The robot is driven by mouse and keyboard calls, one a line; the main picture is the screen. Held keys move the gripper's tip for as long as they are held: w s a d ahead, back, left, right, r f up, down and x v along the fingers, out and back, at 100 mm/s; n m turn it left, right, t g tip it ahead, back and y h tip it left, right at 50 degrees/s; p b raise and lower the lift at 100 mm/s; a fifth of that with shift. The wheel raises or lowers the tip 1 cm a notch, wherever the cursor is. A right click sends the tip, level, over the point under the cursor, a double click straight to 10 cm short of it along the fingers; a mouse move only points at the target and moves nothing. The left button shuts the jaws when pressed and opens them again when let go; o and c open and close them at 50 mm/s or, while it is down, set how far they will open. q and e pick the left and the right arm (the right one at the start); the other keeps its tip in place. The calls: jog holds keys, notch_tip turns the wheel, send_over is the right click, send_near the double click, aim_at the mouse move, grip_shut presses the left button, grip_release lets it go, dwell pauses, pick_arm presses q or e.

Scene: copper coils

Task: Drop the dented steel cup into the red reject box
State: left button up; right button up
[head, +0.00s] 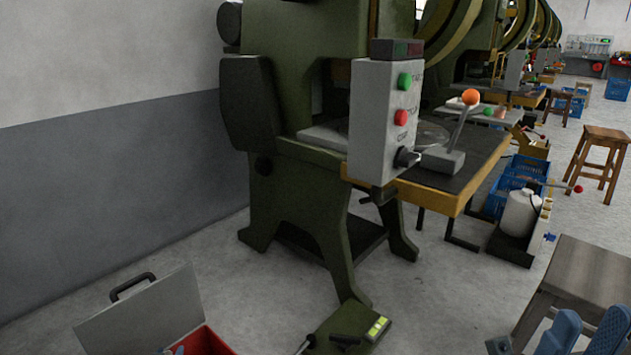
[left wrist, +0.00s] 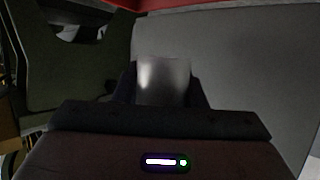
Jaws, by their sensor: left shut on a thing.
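In the left wrist view, my left gripper (left wrist: 164,92) is shut on a plain, shiny steel cup (left wrist: 164,80). The cup sits between two dark fingers, and its lower part is hidden behind the gripper body. I cannot make out a dent from here. A red surface (left wrist: 200,4) crosses the top edge of this view, beyond the cup. In the head view, an open red box (head: 207,343) is cut off at the bottom left. I cannot tell whether these two are the same thing.
A raised grey lid (head: 145,318) with a dark handle stands by the red box. A green press (head: 300,190) with a grey control box (head: 380,120) fills the middle. A pedal (head: 350,328) lies on the floor. A stool (head: 580,270) stands right. Floor between is clear.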

pick_arm(q)
jog(key=shift+f+b, duration=0.45)
jog(key=shift+f, duration=0.2)
jog(key=o, duration=1.1)
jog(key=shift+c, duration=0.2)
